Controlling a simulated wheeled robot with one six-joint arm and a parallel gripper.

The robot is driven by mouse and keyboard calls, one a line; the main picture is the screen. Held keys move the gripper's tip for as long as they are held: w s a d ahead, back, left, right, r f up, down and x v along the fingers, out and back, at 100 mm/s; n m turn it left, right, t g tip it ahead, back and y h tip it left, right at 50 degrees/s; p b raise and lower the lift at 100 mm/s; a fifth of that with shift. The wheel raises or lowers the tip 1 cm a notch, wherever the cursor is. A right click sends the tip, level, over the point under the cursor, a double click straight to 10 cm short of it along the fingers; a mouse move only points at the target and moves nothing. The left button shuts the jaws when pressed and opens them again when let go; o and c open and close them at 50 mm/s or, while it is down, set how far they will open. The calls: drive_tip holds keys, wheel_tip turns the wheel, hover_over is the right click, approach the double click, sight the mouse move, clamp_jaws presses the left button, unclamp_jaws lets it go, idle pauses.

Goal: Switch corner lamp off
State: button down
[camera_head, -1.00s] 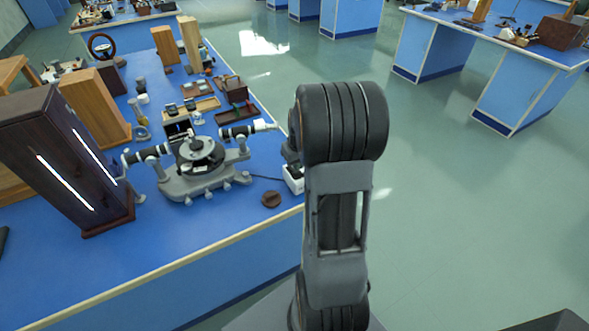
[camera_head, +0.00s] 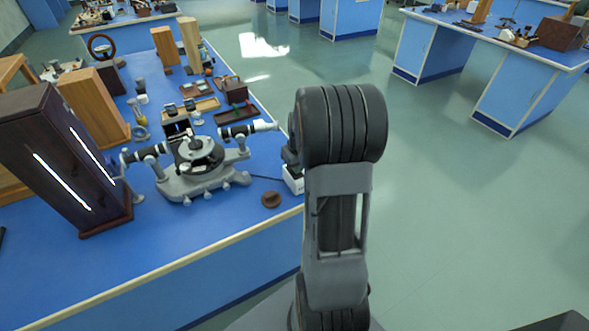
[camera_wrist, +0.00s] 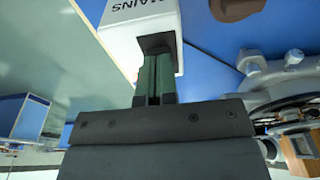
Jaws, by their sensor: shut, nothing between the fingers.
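A white box marked MAINS (camera_wrist: 130,28) fills the upper middle of the wrist view; in the head view the white box (camera_head: 294,184) stands at the bench's right edge, partly behind my arm. My gripper (camera_wrist: 157,45) is shut and empty, its fingertips at the box's near side. A dark piece there may be a switch or my fingertips; I cannot tell, nor whether they touch. A tall dark wooden housing (camera_head: 50,135) with two glowing slits stands at the left of the bench. I cannot tell which lamp the box feeds.
A grey spectrometer (camera_head: 200,185) stands on the blue bench (camera_head: 150,245), left of the box. A brown disc (camera_head: 271,199) lies near the front edge and also shows in the wrist view (camera_wrist: 237,8). Wooden blocks and trays stand behind. The floor at right is open.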

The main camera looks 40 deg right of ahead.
drive_tip(key=shift+f, duration=0.3)
drive_tip(key=shift+r, duration=0.15)
drive_tip(key=shift+r+p, duration=2.45)
drive_tip(key=shift+r, duration=1)
drive_tip(key=s+a+r+t, duration=0.1)
drive_tip(key=s+a+r, duration=0.4)
drive_tip(key=a, duration=0.5)
drive_tip(key=s+a+r+n+t, duration=0.1)
drive_tip(key=s+a+r, duration=0.4)
drive_tip(key=a, duration=0.5)
drive_tip(key=shift+s+a+r+n, duration=0.2)
drive_tip(key=shift+s+n, duration=0.1)
drive_tip(key=shift+s, duration=0.75)
